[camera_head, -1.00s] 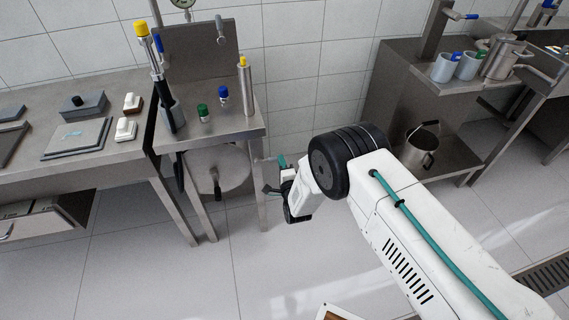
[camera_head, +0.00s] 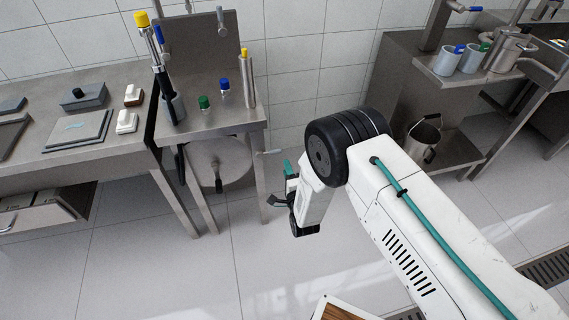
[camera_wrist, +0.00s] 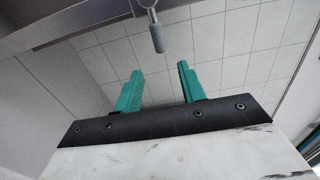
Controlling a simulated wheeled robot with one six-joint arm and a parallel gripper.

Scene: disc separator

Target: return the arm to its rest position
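My gripper (camera_wrist: 160,85) shows in the wrist view with its two teal fingers apart and nothing between them. A metal frame edge and a grey rounded handle (camera_wrist: 157,38) lie beyond the fingertips, in front of white tiles. In the head view my white arm reaches in from the lower right. My gripper hangs at the arm's end (camera_head: 281,190), just right of the steel stand's front leg and clear of it. Its fingers are only partly visible there.
The steel stand (camera_head: 238,120) holds blue and green knobs and tall yellow-capped tools. A round disc housing (camera_head: 222,158) sits below it. A bench (camera_head: 105,140) with switches is at left. A shelf with cups and a pot (camera_head: 425,140) is at right. Open floor lies below.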

